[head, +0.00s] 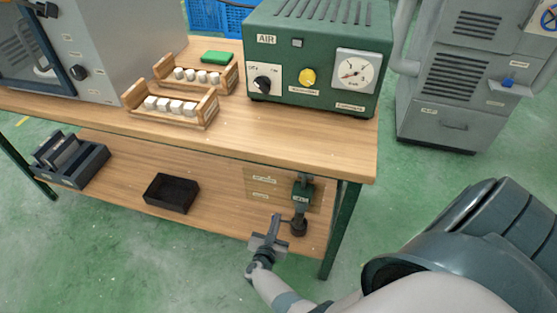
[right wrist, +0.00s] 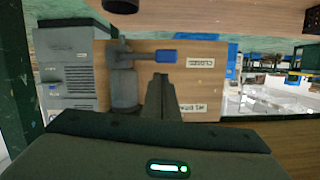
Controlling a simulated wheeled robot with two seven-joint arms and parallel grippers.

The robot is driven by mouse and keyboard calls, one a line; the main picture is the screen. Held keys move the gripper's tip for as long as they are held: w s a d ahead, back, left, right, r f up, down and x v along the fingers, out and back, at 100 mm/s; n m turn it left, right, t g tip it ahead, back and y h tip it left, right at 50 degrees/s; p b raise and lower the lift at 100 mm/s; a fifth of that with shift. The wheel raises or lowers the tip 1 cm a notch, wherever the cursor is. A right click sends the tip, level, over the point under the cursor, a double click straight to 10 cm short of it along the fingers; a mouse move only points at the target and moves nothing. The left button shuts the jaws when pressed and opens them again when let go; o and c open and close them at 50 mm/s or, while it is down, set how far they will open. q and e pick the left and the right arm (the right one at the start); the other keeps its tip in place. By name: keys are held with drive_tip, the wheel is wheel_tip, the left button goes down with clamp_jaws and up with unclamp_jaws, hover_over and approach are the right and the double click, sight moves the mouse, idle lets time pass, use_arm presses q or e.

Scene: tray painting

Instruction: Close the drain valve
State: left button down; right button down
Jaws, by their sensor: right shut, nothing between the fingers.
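The drain valve hangs below the right end of the bench, a dark green and grey fitting (head: 303,184) in the head view. In the right wrist view its grey pipe body (right wrist: 124,88) stands before a wooden panel, with a blue lever (right wrist: 160,55) lying level and pointing right. My right gripper (head: 276,222) is beside the valve at the lower shelf, shut and empty. In the right wrist view its fingers (right wrist: 160,90) are together just below the lever, with no clear contact. My left gripper is not in view.
The wooden panel carries two small labels (right wrist: 200,62), too small to read surely. The bench top (head: 230,130) is above the gripper, and a green bench leg (head: 341,228) stands to its right. A black bin (head: 172,193) is on the lower shelf.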

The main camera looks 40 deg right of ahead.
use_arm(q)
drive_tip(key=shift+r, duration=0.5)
use_arm(e)
drive_tip(key=shift+w+a+f+n+g+h, duration=0.2)
drive_tip(key=shift+w+f+n+g+h, duration=0.1)
drive_tip(key=shift+f+n, duration=0.45)
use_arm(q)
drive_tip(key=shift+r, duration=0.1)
use_arm(e)
drive_tip(key=shift+s, duration=0.15)
drive_tip(key=shift+a, duration=0.15)
